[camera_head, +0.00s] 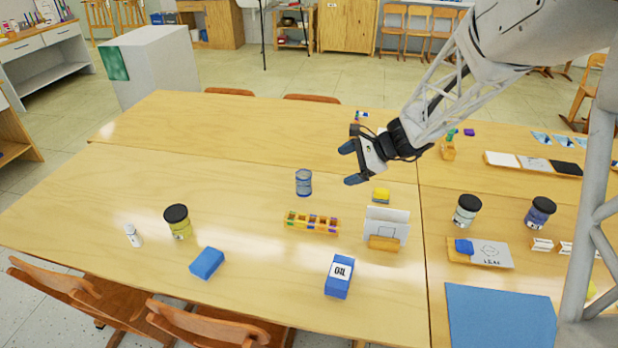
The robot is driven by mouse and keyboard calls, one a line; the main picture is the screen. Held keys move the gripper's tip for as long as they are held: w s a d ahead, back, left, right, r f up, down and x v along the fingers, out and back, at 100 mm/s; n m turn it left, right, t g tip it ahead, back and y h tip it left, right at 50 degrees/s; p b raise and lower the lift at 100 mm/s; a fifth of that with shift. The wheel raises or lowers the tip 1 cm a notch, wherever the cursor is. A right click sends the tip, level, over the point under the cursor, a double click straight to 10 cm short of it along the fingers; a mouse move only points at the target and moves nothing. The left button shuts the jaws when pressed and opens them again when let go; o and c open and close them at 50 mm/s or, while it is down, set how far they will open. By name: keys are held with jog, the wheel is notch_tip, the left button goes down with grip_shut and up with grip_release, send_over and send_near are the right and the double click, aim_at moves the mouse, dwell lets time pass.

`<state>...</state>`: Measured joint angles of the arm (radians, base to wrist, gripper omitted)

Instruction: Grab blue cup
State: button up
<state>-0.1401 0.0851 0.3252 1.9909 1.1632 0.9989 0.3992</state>
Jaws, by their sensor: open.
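A small blue cylindrical cup (304,182) stands upright near the middle of the wooden table. My gripper (349,163) is in the air to the right of the cup and higher in the picture. Its fingers are apart and point left, with nothing between them. The gripper does not touch the cup. How high it is above the table is hard to tell from this one view.
A wooden holder with coloured pieces (312,223) lies just below the cup. Right of it are a yellow block (381,195) and a card stand (386,228). A blue OIL box (339,277), blue block (207,263) and yellow jar (178,222) stand nearer.

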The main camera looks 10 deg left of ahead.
jog(key=w+a+f+m+y, duration=0.2)
jog(key=w+a+f+m, duration=0.25)
jog(key=w+f, duration=0.35)
jog(key=m+t+y, duration=0.1)
jog(key=m+t, duration=0.2)
jog(key=m, duration=0.1)
send_near(304, 183)
jog(key=w+a, duration=0.1)
jog(key=w+a+f, duration=0.1)
jog(key=w, duration=0.1)
jog(key=shift+w+a, duration=0.15)
jog(key=shift+a, duration=0.15)
jog(key=shift+a+f, duration=0.1)
jog(key=shift+x, duration=1.2)
jog(key=shift+x, duration=2.6)
